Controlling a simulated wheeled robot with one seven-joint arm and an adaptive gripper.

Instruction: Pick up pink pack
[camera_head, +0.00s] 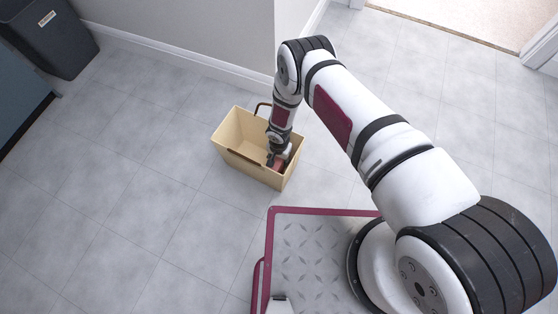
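A small pinkish-red thing (279,164), probably the pink pack, shows inside a tan basket (236,140) on the floor. Only a little of it is visible because my gripper and the basket's front wall hide the rest. My gripper (275,161) points down into the right part of the basket, right at the pinkish thing. Its fingers are small and partly hidden, so I cannot tell whether they are open or closed on it.
The basket has a dark brown handle (262,106). A wall corner (277,75) with a white baseboard stands behind it. A dark bin (50,35) is at the upper left, beside a blue cabinet (18,85). The tiled floor around the basket is clear.

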